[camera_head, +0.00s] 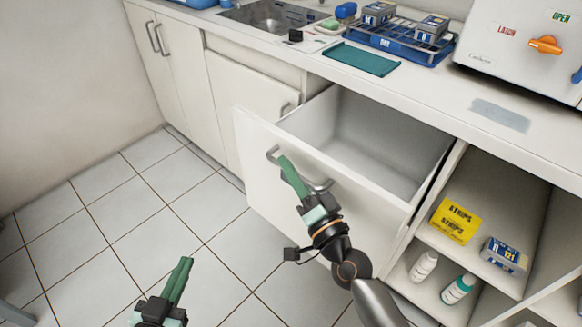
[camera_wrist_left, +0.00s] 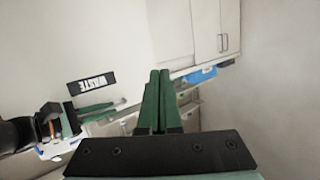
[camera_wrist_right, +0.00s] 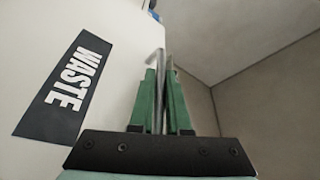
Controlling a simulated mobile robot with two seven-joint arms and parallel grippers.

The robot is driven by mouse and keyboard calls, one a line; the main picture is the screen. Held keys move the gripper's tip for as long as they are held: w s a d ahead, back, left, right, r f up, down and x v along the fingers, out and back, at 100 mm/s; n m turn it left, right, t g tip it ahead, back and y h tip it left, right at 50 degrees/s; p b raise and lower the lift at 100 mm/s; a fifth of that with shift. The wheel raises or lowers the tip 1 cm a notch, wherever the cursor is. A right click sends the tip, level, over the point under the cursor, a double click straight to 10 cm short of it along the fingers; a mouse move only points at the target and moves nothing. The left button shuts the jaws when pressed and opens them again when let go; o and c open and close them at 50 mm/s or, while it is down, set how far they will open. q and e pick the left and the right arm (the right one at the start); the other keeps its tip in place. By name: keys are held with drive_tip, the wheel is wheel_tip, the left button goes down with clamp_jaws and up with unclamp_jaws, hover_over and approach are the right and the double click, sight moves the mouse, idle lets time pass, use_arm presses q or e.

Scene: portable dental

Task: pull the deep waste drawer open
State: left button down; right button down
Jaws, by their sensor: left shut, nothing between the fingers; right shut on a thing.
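The deep waste drawer (camera_head: 262,182) stands pulled well out from the counter in the head view, and its white interior (camera_head: 345,145) looks empty. Its grey bar handle (camera_head: 272,153) is on the front. My right gripper (camera_head: 290,172) is shut on the handle, which also shows between the green fingers in the right wrist view (camera_wrist_right: 157,75). A black WASTE label (camera_wrist_right: 62,88) is on the drawer front there. My left gripper (camera_head: 180,275) is shut and empty, low over the floor at the bottom left; its fingers touch in the left wrist view (camera_wrist_left: 157,95).
Open shelves right of the drawer hold a yellow pack (camera_head: 455,220), a blue box (camera_head: 503,255) and two bottles. On the counter are a sink (camera_head: 270,15), a green mat (camera_head: 361,59), a blue rack (camera_head: 395,40) and a white autoclave (camera_head: 510,50). Tiled floor left is clear.

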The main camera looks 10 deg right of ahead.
drive_tip(key=c, duration=1.2)
unclamp_jaws()
drive_tip(key=shift+o, duration=0.2)
drive_tip(key=shift+s, duration=0.1)
